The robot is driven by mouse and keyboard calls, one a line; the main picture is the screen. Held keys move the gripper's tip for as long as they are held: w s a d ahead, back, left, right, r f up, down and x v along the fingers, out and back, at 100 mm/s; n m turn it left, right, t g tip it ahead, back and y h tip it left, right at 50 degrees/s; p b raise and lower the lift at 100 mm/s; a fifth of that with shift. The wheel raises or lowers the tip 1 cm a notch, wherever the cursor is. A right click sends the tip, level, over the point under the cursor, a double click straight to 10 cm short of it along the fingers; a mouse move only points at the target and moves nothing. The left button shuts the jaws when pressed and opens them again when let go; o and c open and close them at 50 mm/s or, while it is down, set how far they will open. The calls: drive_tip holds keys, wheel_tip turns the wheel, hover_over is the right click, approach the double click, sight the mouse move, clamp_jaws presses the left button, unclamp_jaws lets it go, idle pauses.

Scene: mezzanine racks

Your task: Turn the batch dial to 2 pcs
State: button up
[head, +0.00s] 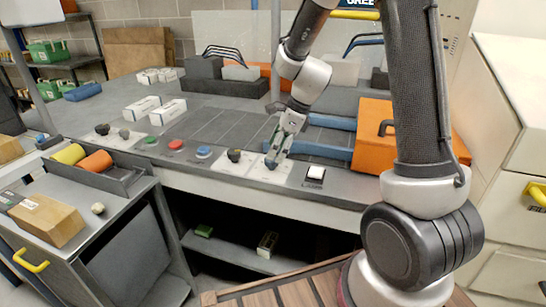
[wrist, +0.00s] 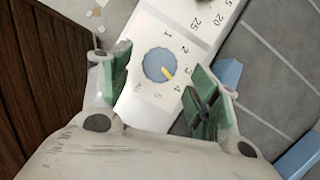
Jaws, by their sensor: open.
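The batch dial is a round blue-grey knob (wrist: 157,63) with a yellow pointer, on a white plate (wrist: 140,100) with numbers around it. The pointer lies to the lower right in the wrist view, between the 3 and the 4. The 2 is to the upper right of the knob. My gripper (wrist: 163,82) is open, with one green-padded finger on each side of the knob and visible gaps between. In the head view my gripper (head: 274,160) is down at the white dial plate (head: 256,172) and hides most of the knob.
Another dial (head: 235,155) stands just left, then blue (head: 203,152), red (head: 176,145) and green (head: 151,139) buttons. A white lamp switch (head: 315,173) is to the right. White boxes (head: 168,112) lie farther left.

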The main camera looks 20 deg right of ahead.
sight(272, 163)
drive_tip(key=shift+x, duration=1.75)
drive_tip(key=c, duration=1)
